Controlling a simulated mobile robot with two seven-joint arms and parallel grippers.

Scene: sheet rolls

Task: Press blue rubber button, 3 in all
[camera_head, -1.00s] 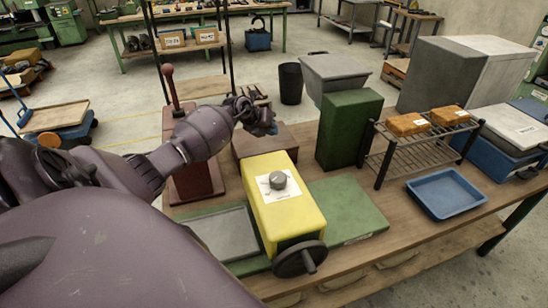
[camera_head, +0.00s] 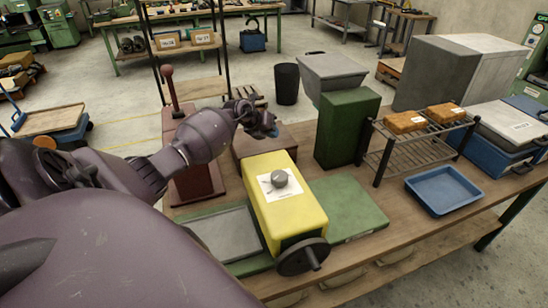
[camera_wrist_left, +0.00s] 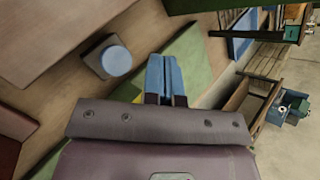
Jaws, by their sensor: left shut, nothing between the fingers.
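In the left wrist view a round light-blue button (camera_wrist_left: 117,61) sits on top of a small dark grey block on the brown wooden surface. My left gripper (camera_wrist_left: 166,78) has blue fingers, shut with nothing between them. In that picture the fingertips are to the right of the button, apart from it. In the head view my left gripper (camera_head: 268,130) is behind the yellow box, above the bench. I cannot make out the blue button in the head view. My right gripper is in neither view.
A yellow box (camera_head: 303,212) with a grey knob and handwheel stands on a green plate (camera_head: 352,212). A tall green block (camera_head: 347,130), wire rack (camera_head: 408,150) and blue tray (camera_head: 445,188) are to the right. A red lever stand (camera_head: 195,180) is left.

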